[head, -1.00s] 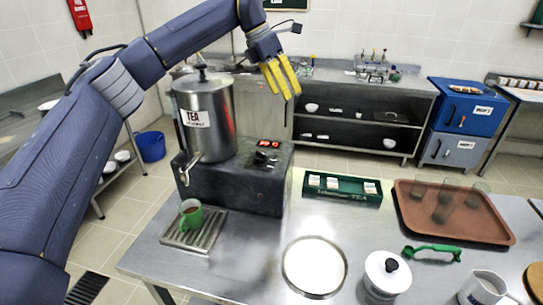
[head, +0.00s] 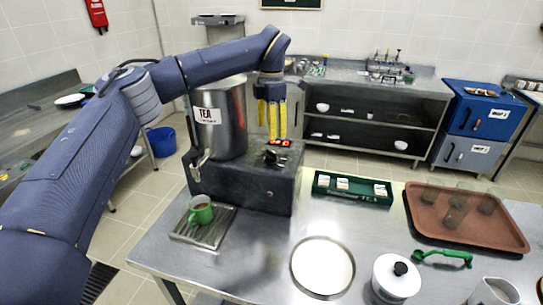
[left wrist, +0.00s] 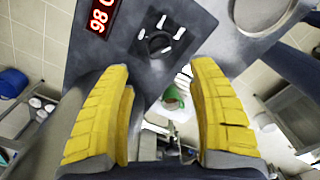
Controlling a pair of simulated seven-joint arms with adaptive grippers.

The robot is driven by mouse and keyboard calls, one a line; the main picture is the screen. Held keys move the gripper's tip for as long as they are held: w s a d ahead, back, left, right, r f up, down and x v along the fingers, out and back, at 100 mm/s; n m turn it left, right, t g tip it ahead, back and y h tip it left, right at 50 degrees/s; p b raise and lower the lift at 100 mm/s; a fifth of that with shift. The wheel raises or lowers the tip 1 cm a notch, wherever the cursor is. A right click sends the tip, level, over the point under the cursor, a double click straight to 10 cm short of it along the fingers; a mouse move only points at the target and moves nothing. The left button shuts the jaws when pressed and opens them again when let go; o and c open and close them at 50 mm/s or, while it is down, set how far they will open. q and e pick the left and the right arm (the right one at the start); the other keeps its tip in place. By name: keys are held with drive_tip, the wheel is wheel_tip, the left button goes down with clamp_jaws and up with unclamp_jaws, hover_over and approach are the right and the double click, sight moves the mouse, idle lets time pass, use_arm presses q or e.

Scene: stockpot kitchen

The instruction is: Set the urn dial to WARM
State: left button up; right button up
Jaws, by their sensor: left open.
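The steel tea urn (head: 222,125) stands on a dark base (head: 245,188) at the table's far left. Its black dial (head: 272,156) is on the base's top, beside a red lit display (head: 280,142). In the left wrist view the dial (left wrist: 158,42) has white marks around it; their lettering is too small to read. My left gripper (head: 275,128) points down above the display and dial, its yellow fingers apart. In the left wrist view the open, empty fingers (left wrist: 162,72) are on either side of the dial in the picture, apart from it. My right gripper is not in view.
A green cup (head: 201,212) sits on the drip tray (head: 212,232) below the tap. A green tea box (head: 352,190), a brown tray (head: 465,222) with glasses, a round white dish (head: 322,267) and a white lidded pot (head: 397,280) occupy the table to the right.

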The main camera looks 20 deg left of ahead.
sight(271, 151)
use_arm(q)
wheel_tip(271, 151, down, 10)
drive_tip(key=shift+f, duration=0.1)
idle(0.4)
clamp_jaws()
idle(0.5)
